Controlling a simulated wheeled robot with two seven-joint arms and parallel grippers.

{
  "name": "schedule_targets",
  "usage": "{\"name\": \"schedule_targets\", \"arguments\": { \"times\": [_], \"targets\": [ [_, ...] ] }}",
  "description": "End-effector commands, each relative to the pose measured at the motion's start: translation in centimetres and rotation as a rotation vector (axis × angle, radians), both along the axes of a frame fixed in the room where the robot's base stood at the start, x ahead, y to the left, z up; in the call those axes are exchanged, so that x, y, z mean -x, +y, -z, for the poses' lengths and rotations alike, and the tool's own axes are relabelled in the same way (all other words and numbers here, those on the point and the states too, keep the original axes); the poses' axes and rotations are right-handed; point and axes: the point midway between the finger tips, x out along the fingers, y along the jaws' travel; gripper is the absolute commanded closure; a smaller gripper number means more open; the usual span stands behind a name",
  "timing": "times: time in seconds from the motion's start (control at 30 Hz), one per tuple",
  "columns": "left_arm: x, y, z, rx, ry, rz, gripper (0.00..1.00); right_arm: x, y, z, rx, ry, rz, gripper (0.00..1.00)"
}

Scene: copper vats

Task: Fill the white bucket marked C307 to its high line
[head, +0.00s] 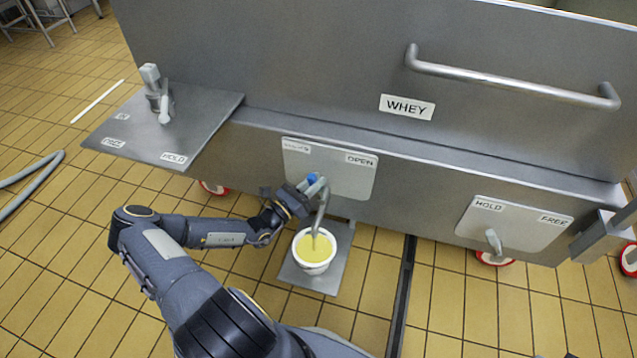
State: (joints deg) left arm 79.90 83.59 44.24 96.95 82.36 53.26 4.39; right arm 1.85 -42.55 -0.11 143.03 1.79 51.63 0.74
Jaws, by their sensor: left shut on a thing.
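A white bucket (314,269) stands upright on a grey metal plate (334,275) on the floor below the vat. Yellow liquid (314,248) covers its inside; no mark or level line on it is readable from here. A curved metal spout (321,215) comes down over the bucket. I cannot tell whether liquid is running from it. My left gripper (309,189) is shut on the blue tap handle (312,178) above the spout, in front of a panel (345,170) with an OPEN label at its right end. My right gripper is not in view.
The steel vat wall bears a WHEY label (407,106) and a long handrail (510,82). A HOLD/FREE lever plate (513,226) is at right, and a steel shelf with a lever (160,130) is at left. A hose (35,180) lies on the tiles at far left.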

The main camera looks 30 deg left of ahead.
Motion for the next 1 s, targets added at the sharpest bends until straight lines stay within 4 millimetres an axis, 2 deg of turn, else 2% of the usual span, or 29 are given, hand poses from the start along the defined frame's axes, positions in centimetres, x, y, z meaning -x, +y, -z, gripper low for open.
{"name": "schedule_targets", "arguments": {
  "times": [0.4, 1.0],
  "targets": [
    [0.4, 1.4, 0.9, 0.228, -0.054, 0.001, 1.0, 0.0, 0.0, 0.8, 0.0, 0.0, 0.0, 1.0],
    [0.4, 1.8, 1.1, 0.276, -0.063, -0.002, 1.0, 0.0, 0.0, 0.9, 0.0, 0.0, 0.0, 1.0]
  ]
}}
